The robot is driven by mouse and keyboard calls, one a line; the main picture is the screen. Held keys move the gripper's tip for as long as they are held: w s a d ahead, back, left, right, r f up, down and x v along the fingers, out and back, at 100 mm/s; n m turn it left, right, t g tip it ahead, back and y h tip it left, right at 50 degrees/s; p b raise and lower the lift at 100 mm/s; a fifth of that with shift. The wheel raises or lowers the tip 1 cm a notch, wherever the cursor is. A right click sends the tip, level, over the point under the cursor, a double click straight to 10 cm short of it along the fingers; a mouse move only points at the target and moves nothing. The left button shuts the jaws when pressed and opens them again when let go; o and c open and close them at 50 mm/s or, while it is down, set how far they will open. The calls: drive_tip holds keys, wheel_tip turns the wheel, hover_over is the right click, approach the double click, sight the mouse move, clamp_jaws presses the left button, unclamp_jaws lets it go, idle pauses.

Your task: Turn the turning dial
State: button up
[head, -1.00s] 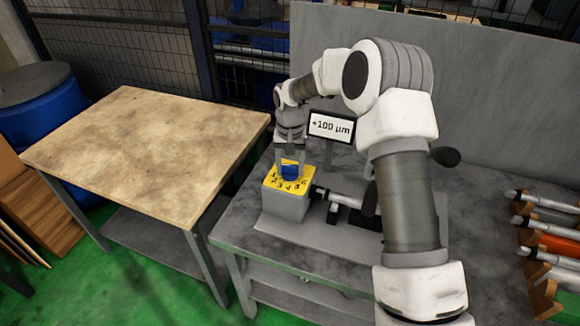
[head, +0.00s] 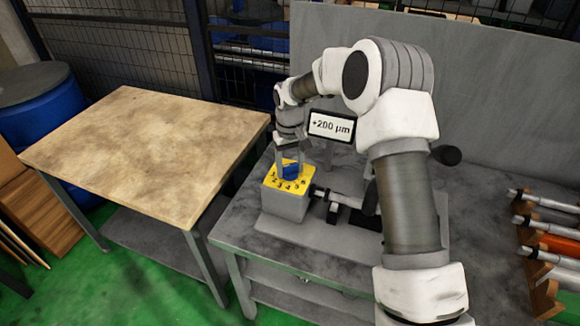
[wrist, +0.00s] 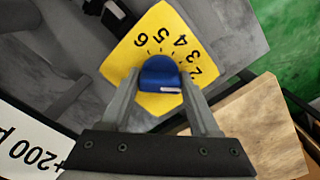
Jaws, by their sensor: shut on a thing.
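The blue turning dial (head: 290,171) sits on the yellow numbered plate (head: 271,181) on top of a grey box at the left of the grinder. In the wrist view the dial (wrist: 160,74) is between the two fingers of my gripper (wrist: 160,88), which is shut on it from above. The plate (wrist: 150,35) shows black numbers there, with 2 to 6 readable. A display (head: 331,126) behind the dial reads +200 µm; it is partly visible in the wrist view (wrist: 30,150). In the head view my gripper (head: 290,165) reaches down onto the dial.
The grinder stands on a grey workbench (head: 240,236). A wooden-topped table (head: 145,150) is to the left, its top clear. Several spindle-like tools rest in a rack (head: 540,290) at the right. A grey panel (head: 480,100) stands behind the bench.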

sight(290, 165)
drive_tip(key=shift+n, duration=0.3)
drive_tip(key=o, duration=1.3)
drive_tip(key=shift+r, duration=8.75)
